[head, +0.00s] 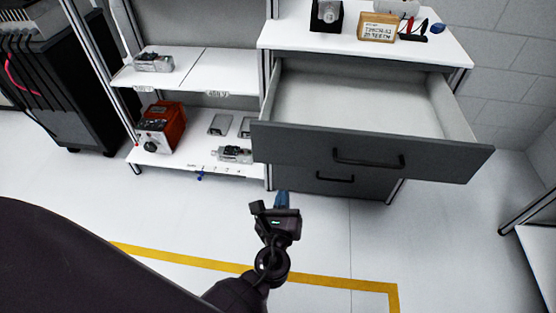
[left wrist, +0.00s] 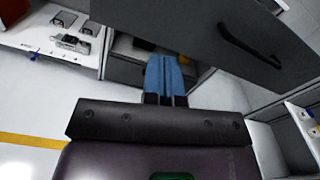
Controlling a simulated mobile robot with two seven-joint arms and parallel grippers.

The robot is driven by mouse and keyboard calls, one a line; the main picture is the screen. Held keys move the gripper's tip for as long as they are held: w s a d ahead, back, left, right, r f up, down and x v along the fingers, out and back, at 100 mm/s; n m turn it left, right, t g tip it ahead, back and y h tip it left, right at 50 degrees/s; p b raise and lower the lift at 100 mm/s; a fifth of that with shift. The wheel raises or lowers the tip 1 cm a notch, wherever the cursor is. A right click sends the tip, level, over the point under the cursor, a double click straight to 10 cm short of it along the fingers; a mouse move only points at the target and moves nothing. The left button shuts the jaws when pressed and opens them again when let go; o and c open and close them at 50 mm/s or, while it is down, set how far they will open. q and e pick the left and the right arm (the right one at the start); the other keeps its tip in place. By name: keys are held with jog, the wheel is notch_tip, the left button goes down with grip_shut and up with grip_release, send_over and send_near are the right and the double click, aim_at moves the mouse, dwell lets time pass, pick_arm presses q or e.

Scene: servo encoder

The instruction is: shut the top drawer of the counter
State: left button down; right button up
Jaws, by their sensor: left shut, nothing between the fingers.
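The top drawer (head: 375,153) of the counter (head: 350,48) is pulled far out, with a dark grey front and a bare white inside. Its black bar handle (head: 368,161) sits on the front. In the left wrist view the drawer front (left wrist: 215,40) spans the top, with the handle (left wrist: 248,46) at the right. My left gripper (head: 282,199) is below and in front of the drawer's left end, apart from it in the picture. Its blue fingers (left wrist: 166,78) are shut and empty. My right gripper is not in view.
A lower drawer (head: 335,178) beneath appears closed. Boxes and small tools stand on the countertop, including a cardboard box (head: 378,26). A shelf unit (head: 200,170) at the left holds a red device (head: 163,125). Open floor with a yellow line (head: 215,264) lies in front.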

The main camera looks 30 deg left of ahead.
pick_arm(q)
jog(key=m, duration=0.2)
send_near(291, 148)
jog(key=shift+m, duration=0.3)
jog(key=x, duration=0.6)
jog(key=shift+w+f, duration=0.1)
jog(key=shift+w+a, duration=0.25)
jog(key=shift+w, duration=0.35)
jog(key=shift+w, duration=0.1)
